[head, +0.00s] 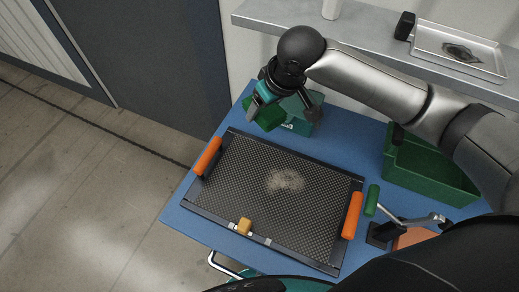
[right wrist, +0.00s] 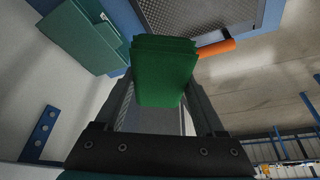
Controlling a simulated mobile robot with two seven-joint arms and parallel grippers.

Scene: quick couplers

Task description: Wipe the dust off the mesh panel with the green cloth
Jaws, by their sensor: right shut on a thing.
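The mesh panel (head: 240,190) lies on the blue table, in a dark frame with orange handles at its left and right ends. My right gripper (head: 272,106) is above the panel's far left edge. It is shut on the folded green cloth (head: 263,114), and the cloth is apart from the dust. In the right wrist view the cloth (right wrist: 165,68) sits between the two fingers (right wrist: 160,95), and part of the panel (right wrist: 195,12) shows beyond it. My left gripper is not in view.
A teal box (head: 300,121) stands behind the panel, close to the gripper. A green bin (head: 430,172) is at the right. A green-handled toggle clamp (head: 372,200) stands near the right orange handle (head: 352,215). A small yellow block (head: 244,226) is on the near edge. A shelf (head: 370,33) holds a tray (head: 458,52).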

